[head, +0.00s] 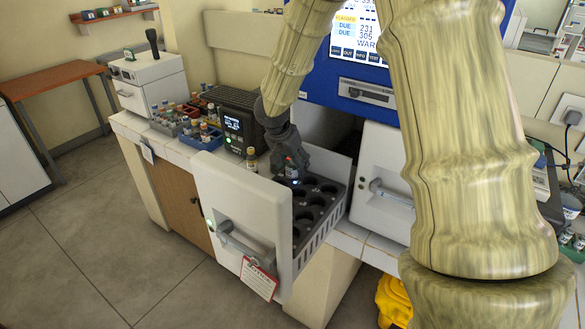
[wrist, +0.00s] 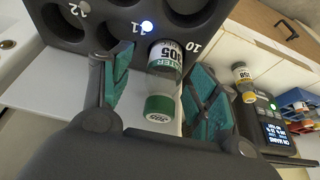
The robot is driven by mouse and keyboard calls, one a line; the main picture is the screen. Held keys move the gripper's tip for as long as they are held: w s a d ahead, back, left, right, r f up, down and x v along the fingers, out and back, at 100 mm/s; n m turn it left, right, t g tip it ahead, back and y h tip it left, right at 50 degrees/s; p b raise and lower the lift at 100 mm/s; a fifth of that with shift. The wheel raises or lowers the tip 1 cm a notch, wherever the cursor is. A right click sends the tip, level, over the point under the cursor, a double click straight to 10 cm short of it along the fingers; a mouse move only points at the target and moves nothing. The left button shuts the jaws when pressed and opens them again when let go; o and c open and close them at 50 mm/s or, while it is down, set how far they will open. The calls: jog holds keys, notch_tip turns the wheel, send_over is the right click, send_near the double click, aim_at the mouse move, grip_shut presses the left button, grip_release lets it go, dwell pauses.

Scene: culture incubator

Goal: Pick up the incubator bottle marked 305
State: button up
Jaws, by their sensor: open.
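The bottle marked 305 (wrist: 163,80) has a green cap and a white and green label. In the wrist view it stands in the dark rack (wrist: 185,30) by the numbers 10 and 11, next to a lit blue-white light. My gripper (wrist: 162,68) is open, with its green-padded fingers on either side of the bottle; a gap shows on the right, and contact on the left is unclear. In the head view my gripper (head: 291,166) is over the far end of the open drawer's rack (head: 318,216) and mostly hides the bottle.
The drawer front (head: 240,205) with its handle stands pulled out. A small bottle (head: 251,160) stands on the counter beside it, near a black device (head: 234,122) with a screen. Bottle trays (head: 201,137) stand farther left. A closed drawer (head: 385,180) is at right.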

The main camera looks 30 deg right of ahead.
jog(key=shift+w+f, duration=0.45)
jog(key=shift+w, duration=0.05)
jog(key=shift+s+r, duration=0.25)
jog(key=shift+s, duration=0.1)
jog(key=shift+c, duration=1.2)
jog(key=c, duration=0.3)
jog(key=shift+f, duration=0.1)
jog(key=c, duration=0.6)
